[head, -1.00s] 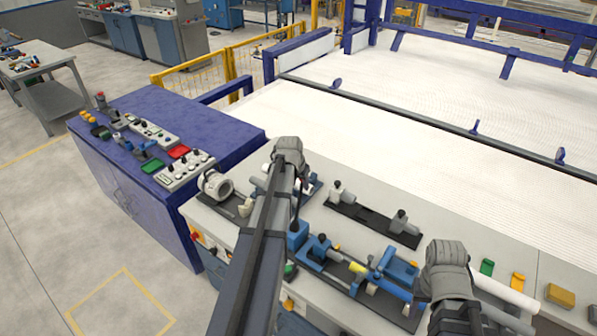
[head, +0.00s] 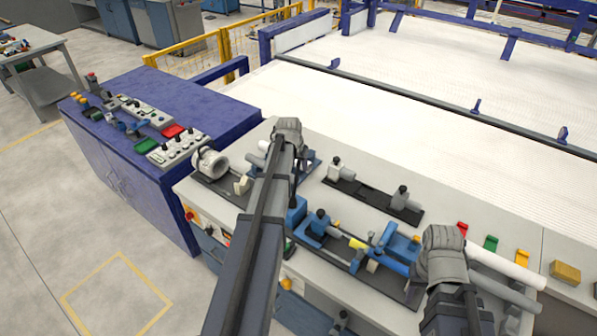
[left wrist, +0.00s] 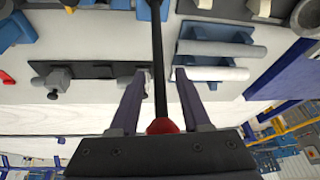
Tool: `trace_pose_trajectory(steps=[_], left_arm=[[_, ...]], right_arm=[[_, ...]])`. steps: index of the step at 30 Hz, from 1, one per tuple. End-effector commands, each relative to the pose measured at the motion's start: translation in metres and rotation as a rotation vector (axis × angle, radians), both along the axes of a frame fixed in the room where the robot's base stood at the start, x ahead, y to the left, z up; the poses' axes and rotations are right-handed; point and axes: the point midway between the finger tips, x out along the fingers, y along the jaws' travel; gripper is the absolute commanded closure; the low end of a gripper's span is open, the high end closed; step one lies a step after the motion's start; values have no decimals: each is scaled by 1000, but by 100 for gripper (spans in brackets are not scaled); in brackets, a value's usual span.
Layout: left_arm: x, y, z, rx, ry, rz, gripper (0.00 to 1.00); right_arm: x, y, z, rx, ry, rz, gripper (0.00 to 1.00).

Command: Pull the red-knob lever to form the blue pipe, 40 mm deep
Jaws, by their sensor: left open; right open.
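The red knob (left wrist: 163,126) tops a dark lever rod (left wrist: 158,60) in the left wrist view. My left gripper (left wrist: 162,78) is open, with one finger on each side of the rod. The knob lies near the palm, partly covered by it; I cannot tell whether the fingers touch the rod. In the head view my left arm hides the fingers. Blue pipe-like parts (head: 398,266) sit on the bench's blue fixture, by a yellow piece (head: 357,243); I cannot tell which is the blue pipe. The end of my right arm is right of them, its fingers hidden.
The grey bench (head: 470,213) carries a black-based fixture (head: 372,192), a white ring fitting (head: 210,163) and a white pipe (head: 505,267). Coloured blocks stand at the right. A blue cabinet (head: 190,95) with controls is at the left. A large white bed lies behind.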

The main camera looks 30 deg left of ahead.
Motion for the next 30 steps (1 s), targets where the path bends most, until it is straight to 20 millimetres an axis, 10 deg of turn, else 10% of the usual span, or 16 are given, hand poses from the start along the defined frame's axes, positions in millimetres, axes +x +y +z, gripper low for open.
trace_pose_trajectory(steps=[10, 22, 30], left_arm=[[2, 0, -4, 0, 0, 0, 54], [2, 0, -4, 0, 0, 0, 99], [2, 0, -4, 0, 0, 0, 100]], right_arm=[[0, 0, -4, 0, 0, 2, 50], [0, 0, -4, 0, 0, 1, 50], [0, 0, -4, 0, 0, 1, 50]])
